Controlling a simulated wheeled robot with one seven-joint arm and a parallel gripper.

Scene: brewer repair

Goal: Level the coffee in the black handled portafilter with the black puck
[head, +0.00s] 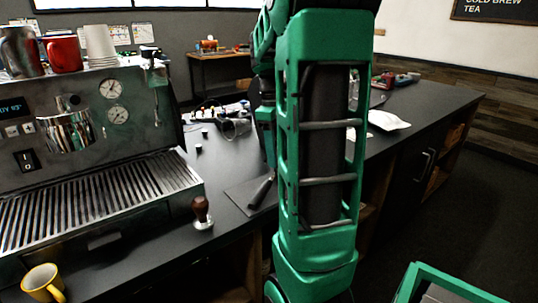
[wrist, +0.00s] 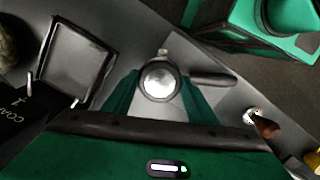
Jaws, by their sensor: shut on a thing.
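The portafilter shows its black handle (head: 262,191) on a dark mat (head: 241,197) in the head view, partly hidden by my arm. In the wrist view its handle (wrist: 213,78) points right. My gripper (wrist: 160,92) has its green fingers closed about a round piece with a bright metal face and a dark rim, which I take for the black puck (wrist: 160,80). It lines up with the portafilter's head and covers most of it. Whether it touches the coffee cannot be told, and the coffee is hidden.
A wood-handled tamper (head: 202,212) stands on the counter left of the mat. The espresso machine (head: 85,130) fills the left, with a yellow mug (head: 43,283) in front. A square tray (wrist: 80,65) and a black bag (wrist: 30,115) are at left in the wrist view.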

